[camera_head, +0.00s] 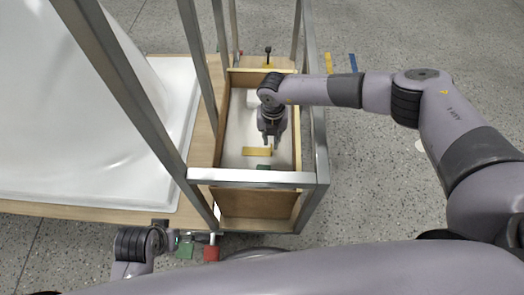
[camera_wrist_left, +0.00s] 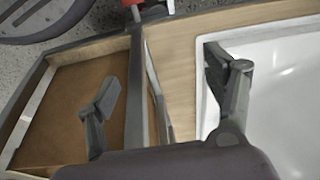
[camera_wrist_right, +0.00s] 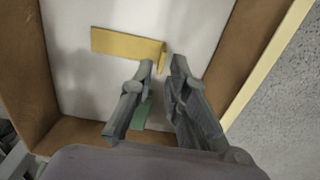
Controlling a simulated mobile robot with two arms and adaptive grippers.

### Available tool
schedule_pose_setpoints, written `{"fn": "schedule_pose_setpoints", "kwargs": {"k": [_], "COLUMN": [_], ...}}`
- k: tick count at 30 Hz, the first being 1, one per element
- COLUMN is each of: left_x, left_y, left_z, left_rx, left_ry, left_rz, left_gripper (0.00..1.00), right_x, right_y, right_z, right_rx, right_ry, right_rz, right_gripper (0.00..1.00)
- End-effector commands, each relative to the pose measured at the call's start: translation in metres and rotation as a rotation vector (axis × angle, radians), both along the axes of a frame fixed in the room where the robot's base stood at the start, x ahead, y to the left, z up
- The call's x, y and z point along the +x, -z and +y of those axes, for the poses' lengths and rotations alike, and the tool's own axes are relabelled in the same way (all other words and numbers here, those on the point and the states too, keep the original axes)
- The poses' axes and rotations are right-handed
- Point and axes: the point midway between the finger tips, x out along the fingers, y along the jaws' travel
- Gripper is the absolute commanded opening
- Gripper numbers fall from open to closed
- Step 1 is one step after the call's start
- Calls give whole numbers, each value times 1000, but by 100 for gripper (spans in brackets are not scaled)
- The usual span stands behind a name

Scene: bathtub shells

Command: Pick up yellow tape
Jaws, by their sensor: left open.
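The yellow tape (camera_head: 256,152) is a flat yellow strip on the white floor of a wooden-walled box. It also shows in the right wrist view (camera_wrist_right: 125,45), with one end bent up. My right gripper (camera_head: 271,143) points down inside the box, just beside the tape's right end. In the right wrist view its fingers (camera_wrist_right: 163,65) are apart with a narrow gap, empty, and close to the tape's bent end. My left gripper (camera_wrist_left: 162,68) is wide open and empty, above the wooden board between a brown panel and a white tub.
A metal frame (camera_head: 250,178) with upright posts surrounds the box. A green piece (camera_wrist_right: 143,112) lies in the box near its wall. The white tub shell (camera_head: 100,170) fills the left. Red (camera_head: 211,254) and green (camera_head: 186,252) pieces show at the front.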

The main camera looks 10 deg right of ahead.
Motion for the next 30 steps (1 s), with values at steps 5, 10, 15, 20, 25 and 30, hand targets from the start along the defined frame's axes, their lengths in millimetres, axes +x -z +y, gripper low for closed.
{"fn": "schedule_pose_setpoints", "kwargs": {"k": [5, 10, 15, 20, 25, 30], "left_x": [-2, -7, -10, -10, -10, -10], "left_y": [-21, -43, -53, -53, -53, -53], "left_z": [1, 2, 2, 2, 2, 2], "left_rx": [-1, -1, -1, -1, -1, -1], "left_ry": [-1, -3, -3, -3, -3, -3], "left_rz": [-16, -26, -28, -27, -28, -28], "left_gripper": [76, 76, 76, 76, 76, 76], "right_x": [-3, -2, -3, -2, -2, -2], "right_y": [26, 44, 50, 50, 50, 49], "right_z": [-2, -2, -2, -2, -2, -2], "right_rx": [-2, -1, 0, 0, 0, 0], "right_ry": [0, 1, 0, 0, 1, 1], "right_rz": [2, 2, 1, 1, 1, 1], "right_gripper": [15, 15, 15, 15, 6, 0]}}
